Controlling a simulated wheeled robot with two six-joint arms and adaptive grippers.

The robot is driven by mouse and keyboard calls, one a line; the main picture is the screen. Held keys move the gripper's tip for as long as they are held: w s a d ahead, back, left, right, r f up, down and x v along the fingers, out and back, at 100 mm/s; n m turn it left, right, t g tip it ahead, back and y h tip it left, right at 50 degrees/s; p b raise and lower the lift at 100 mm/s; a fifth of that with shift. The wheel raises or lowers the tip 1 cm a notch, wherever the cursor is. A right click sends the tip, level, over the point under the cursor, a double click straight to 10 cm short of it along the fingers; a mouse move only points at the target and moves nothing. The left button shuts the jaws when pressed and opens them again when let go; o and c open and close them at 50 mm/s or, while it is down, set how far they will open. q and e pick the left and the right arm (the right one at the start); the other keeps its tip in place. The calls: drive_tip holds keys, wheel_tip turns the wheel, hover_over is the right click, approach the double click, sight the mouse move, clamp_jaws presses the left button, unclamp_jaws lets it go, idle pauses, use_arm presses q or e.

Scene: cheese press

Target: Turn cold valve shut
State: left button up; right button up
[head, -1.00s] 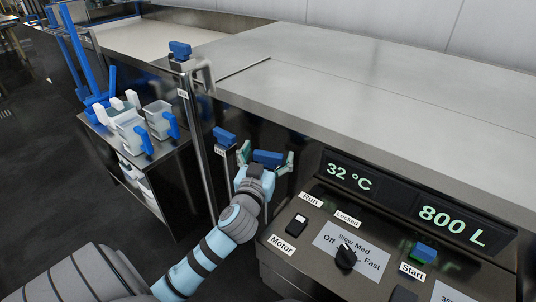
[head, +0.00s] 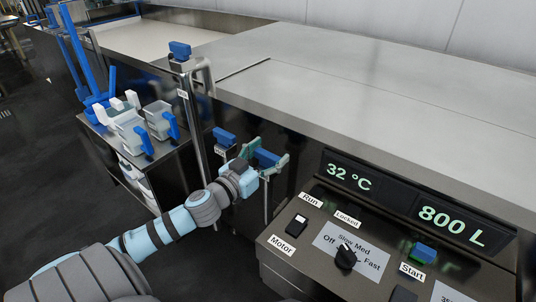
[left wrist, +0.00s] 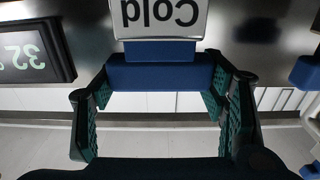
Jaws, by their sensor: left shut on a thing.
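The cold valve has a blue bar handle (head: 267,158) on the front of the steel counter, left of the control panel. In the left wrist view the blue handle (left wrist: 160,75) lies under a white label reading "Cold", which appears upside down. My left gripper (head: 265,156) is shut on this handle, one finger at each end. In the left wrist view the green-padded fingers (left wrist: 162,80) flank the bar. The valve body behind the handle is hidden. My right gripper is not in view.
A second blue handle (head: 224,137) with a label sits just left of the gripper, and a tall pipe with a blue top handle (head: 180,50) stands beyond it. A control panel (head: 345,235) is at right. A dark cart (head: 150,185) with containers stands at left.

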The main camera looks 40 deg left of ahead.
use_arm(q)
drive_tip(key=o, duration=1.2)
drive_tip(key=shift+c, duration=0.2)
drive_tip(key=s, duration=0.7)
drive_tip(key=shift+s, duration=0.25)
